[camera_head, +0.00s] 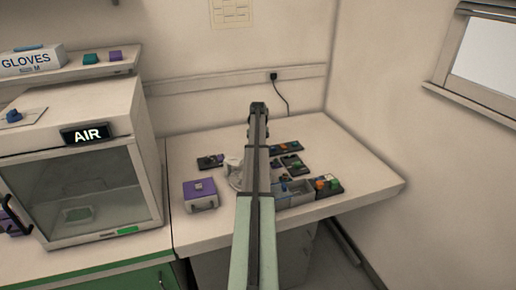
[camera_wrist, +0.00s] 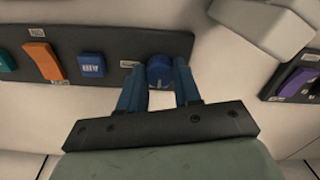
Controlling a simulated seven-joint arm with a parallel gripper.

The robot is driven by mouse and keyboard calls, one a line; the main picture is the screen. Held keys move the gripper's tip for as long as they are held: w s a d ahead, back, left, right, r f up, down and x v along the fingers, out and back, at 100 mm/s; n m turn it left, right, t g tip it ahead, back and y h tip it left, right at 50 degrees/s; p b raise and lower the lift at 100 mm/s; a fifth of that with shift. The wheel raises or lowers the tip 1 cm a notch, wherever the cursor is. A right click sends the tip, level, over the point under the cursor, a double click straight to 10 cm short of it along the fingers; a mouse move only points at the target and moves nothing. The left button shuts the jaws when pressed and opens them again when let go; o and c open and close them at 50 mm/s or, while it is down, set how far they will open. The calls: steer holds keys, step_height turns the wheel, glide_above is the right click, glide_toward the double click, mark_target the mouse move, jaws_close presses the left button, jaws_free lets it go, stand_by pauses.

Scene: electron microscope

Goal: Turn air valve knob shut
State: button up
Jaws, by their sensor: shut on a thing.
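In the wrist view my gripper (camera_wrist: 160,85) has its two blue fingers on either side of a round blue knob (camera_wrist: 160,70), shut on it. The knob sits at the right end of a dark control panel (camera_wrist: 115,45). A small pale label is beside the knob, too small to read, so I cannot tell whether this is the air valve knob.
In the wrist view a blue button (camera_wrist: 91,65) and an orange switch (camera_wrist: 44,62) share the panel. A purple switch (camera_wrist: 300,82) is at the right. In the head view a purple box (camera_head: 200,194) and several small panels (camera_head: 287,147) stand on the table (camera_head: 365,180).

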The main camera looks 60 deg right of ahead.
steer(key=o, duration=1.1)
steer(key=shift+c, duration=0.2)
step_height(320, 180, up, 14)
stand_by(0.4)
